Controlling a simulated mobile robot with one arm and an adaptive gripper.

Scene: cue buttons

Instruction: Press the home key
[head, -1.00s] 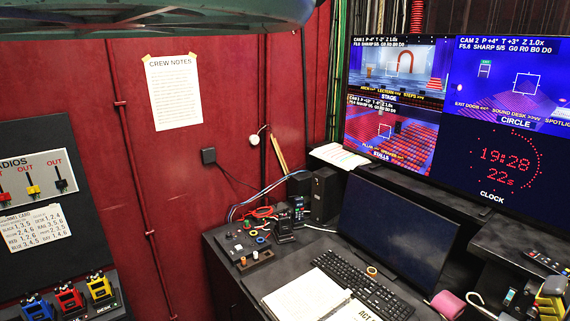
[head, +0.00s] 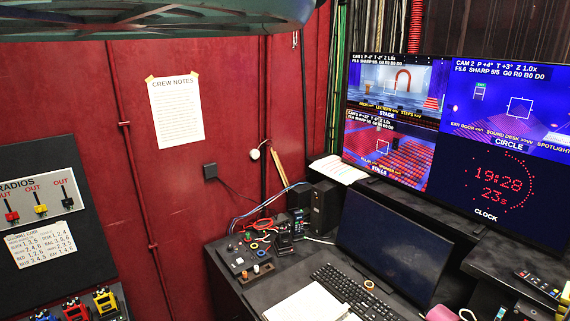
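A black keyboard (head: 352,293) lies on the dark desk at the lower middle, cut off by the bottom edge; its key labels are too small to read. A small control panel with coloured buttons (head: 243,258) sits at the desk's left end. A dark handset with small keys (head: 297,222) stands behind it. I cannot tell which of these bears the home key. My gripper is not in view, so its distance from them and its state are hidden.
A dark monitor (head: 394,247) stands behind the keyboard, and an open notebook (head: 306,305) lies in front. Large screens (head: 505,135) hang behind. A radio board (head: 45,205) is at left.

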